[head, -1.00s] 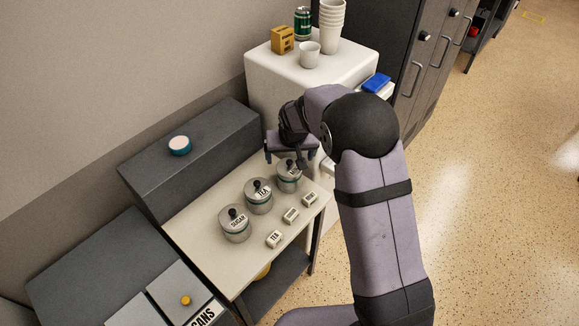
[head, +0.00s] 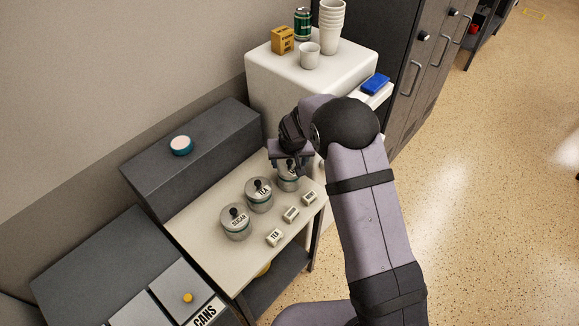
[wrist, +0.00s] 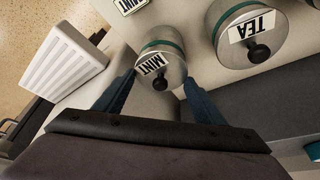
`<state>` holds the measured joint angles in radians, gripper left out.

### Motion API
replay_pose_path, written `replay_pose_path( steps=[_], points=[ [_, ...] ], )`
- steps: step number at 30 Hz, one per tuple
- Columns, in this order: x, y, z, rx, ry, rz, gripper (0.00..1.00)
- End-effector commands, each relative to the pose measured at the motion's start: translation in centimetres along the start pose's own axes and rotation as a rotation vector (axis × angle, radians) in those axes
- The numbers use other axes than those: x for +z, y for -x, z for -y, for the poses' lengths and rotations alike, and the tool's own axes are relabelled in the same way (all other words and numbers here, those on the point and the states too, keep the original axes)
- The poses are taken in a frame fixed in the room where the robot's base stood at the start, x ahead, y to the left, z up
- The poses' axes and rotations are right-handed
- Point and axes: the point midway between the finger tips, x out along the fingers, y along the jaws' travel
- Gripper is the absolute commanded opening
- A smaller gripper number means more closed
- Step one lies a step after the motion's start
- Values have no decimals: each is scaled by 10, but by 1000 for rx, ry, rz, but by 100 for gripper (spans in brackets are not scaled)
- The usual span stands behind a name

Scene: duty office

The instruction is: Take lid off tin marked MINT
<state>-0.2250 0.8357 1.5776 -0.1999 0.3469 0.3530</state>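The MINT tin (head: 288,183) is grey with a teal band and a black knob, at the far right end of a row of tins on the pale shelf top. In the wrist view, the MINT tin (wrist: 160,48) stands with its lid on and its label readable. My gripper (head: 291,160) is over this tin and hides part of its lid in the head view. In the wrist view, my gripper (wrist: 159,80) is open, its blue fingers on either side of the lid's knob (wrist: 159,83). I cannot tell whether they touch the lid.
The TEA tin (head: 259,195) stands close beside it, then the SUGAR tin (head: 236,222). Small white label blocks (head: 291,214) line the front. A dark raised box (head: 195,155) runs behind. A white ribbed object (wrist: 63,62) lies left in the wrist view.

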Motion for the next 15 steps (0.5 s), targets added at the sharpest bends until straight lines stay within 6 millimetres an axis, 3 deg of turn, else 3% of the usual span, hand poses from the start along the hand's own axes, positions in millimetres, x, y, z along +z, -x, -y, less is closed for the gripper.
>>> replay_pose_path(
  steps=[10,15],
  points=[
    [0,1,0,0,0,0,42],
    [-6,12,0,0,1,-3,42]
  ],
)
